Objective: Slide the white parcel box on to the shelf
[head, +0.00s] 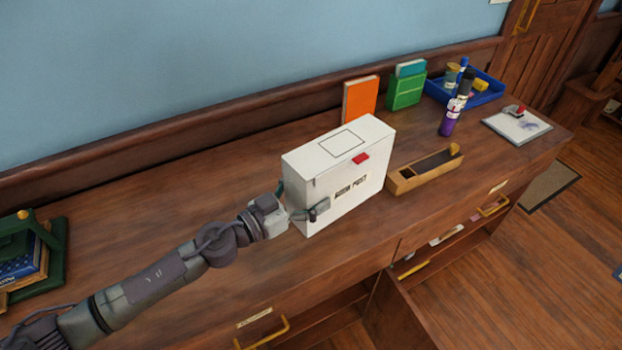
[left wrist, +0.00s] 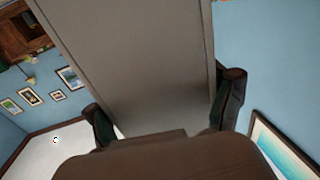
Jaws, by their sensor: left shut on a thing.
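The white parcel box (head: 345,170) stands upright on the wooden shelf top (head: 190,190), with a red mark and dark lettering on it. My left gripper (head: 298,208) is at its left end, with its fingers to either side of that end, shut on the box. In the left wrist view the box (left wrist: 140,60) fills the middle as a grey face between the two fingers of my left gripper (left wrist: 165,115). The box's underside is hidden, so I cannot tell whether it touches the wood. My right gripper is not in view.
A wooden tray (head: 405,184) lies just right of the box. An orange book (head: 360,100) and a green holder (head: 405,92) stand behind. A purple bottle (head: 450,117), blue tray (head: 487,96) and clipboard (head: 515,126) are farther right. A green rack (head: 55,255) stands left.

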